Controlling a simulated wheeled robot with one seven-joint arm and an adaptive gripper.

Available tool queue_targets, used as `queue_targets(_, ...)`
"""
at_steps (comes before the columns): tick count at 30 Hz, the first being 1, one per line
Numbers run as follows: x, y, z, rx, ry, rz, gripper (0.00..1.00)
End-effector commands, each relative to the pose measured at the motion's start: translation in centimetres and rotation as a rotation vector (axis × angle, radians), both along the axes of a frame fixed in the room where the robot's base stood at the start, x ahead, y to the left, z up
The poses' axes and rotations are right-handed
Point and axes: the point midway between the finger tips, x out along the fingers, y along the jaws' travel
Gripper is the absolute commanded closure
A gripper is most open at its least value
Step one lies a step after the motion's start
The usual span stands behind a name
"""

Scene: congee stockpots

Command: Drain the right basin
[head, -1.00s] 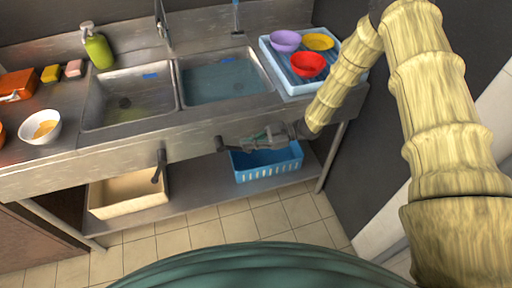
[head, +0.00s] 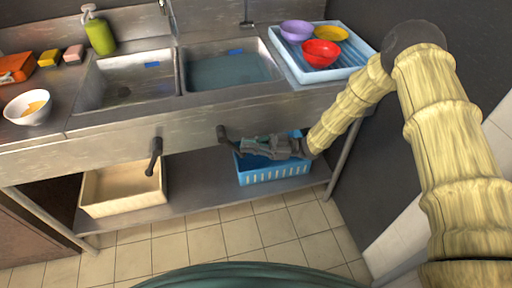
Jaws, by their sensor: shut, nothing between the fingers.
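The right basin (head: 226,73) is sunk in the steel counter and holds bluish water. Below it, on the counter's front, is a dark lever handle (head: 222,134) that slants down to the right. My gripper (head: 242,148) is shut and empty, its fingertips at or very near the lever's lower end; I cannot tell whether they touch. The left basin (head: 125,82) looks empty, with a dark drain in its floor. Its own dark lever (head: 155,157) hangs down on the front.
A blue crate (head: 272,173) stands on the lower shelf just under my gripper, and a beige bin (head: 122,190) stands left of it. A blue-white tray (head: 318,72) with bowls sits right of the basins. A green bottle (head: 99,36), sponges and a white bowl (head: 28,108) are at left.

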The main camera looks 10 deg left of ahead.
Motion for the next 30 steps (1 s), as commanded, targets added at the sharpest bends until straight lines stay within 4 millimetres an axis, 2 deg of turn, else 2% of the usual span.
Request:
queue_targets(7,-0.2,0.7,-0.3,-0.001,0.0,0.008,1.0)
queue_targets(22,-0.2,0.7,-0.4,-0.002,0.001,0.009,1.0)
queue_targets(26,-0.1,0.2,0.0,-0.002,0.0,0.009,1.0)
queue_targets(30,0.1,-1.3,1.0,-0.003,-0.001,0.009,1.0)
